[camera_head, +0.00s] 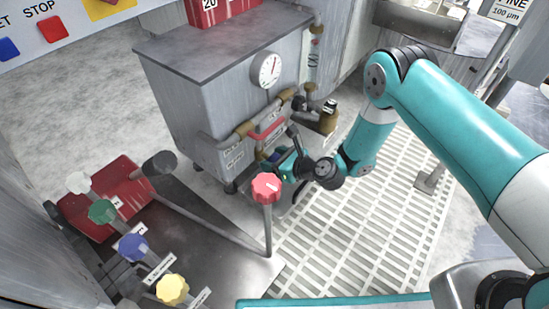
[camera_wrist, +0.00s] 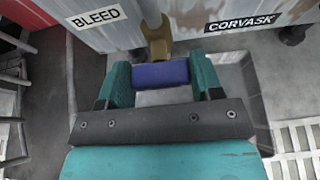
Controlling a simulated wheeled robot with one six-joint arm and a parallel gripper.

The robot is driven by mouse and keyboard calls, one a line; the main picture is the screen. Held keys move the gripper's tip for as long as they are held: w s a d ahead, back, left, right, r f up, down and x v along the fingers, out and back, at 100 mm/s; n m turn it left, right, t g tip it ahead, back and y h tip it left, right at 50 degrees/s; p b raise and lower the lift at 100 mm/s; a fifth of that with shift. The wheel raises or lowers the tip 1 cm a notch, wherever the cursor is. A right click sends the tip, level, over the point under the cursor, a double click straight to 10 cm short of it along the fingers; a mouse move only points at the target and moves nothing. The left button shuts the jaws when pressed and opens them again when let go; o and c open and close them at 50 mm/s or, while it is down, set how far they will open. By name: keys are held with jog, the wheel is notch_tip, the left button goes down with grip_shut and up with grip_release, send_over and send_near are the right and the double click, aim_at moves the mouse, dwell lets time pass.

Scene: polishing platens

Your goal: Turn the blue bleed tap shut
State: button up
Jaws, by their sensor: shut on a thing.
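The blue bleed tap (camera_wrist: 160,76) shows in the wrist view as a short blue handle lying crosswise, below a brass stem (camera_wrist: 156,42) on the grey cabinet. A BLEED label (camera_wrist: 98,16) is to its upper left. My gripper (camera_wrist: 162,82) has one teal finger at each end of the blue handle and is shut on it. In the head view my gripper (camera_head: 273,161) is low at the cabinet's pipework, and only a small part of the blue tap (camera_head: 262,155) shows beside it. Whether the tap is open or shut cannot be told.
A red-handled valve (camera_head: 267,127) sits on the brass pipe just above my gripper. A red knob (camera_head: 266,187) on a post stands close in front. White, green, blue and yellow knobs (camera_head: 172,290) line the left.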

jog(key=o, duration=0.9)
jog(key=shift+d, duration=0.1)
jog(key=shift+p+v, duration=5.5)
jog(key=shift+v, duration=3.2)
jog(key=shift+f, duration=0.1)
